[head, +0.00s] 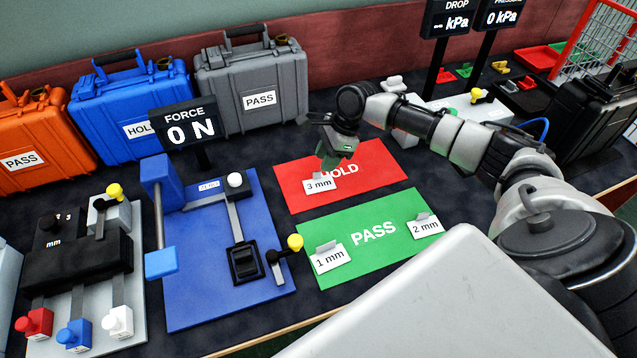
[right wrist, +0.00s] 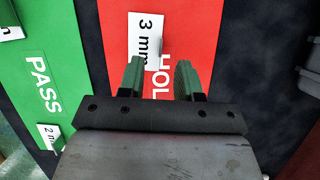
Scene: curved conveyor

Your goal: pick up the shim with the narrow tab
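Three small white cards, which look like the shims, lie on the mats. The 3 mm one (head: 318,186) is on the red HOLD mat (head: 375,165). The 1 mm one (head: 330,258) and the 2 mm one (head: 425,228) are on the green PASS mat (head: 385,262). The 1 mm and 2 mm cards show grey tabs; I cannot tell which tab is narrowest. My right gripper (head: 333,160) is open and empty above the red mat by the 3 mm card. In the right wrist view its green fingers (right wrist: 160,68) stand apart, with the 3 mm card (right wrist: 146,38) beyond them. My left gripper is out of view.
A blue press plate (head: 200,270) with a FORCE display (head: 184,128) reading 0 N stands left of the mats. A lever with a yellow knob (head: 295,243) sits close to the PASS mat. Blue and grey cases (head: 252,85) line the back.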

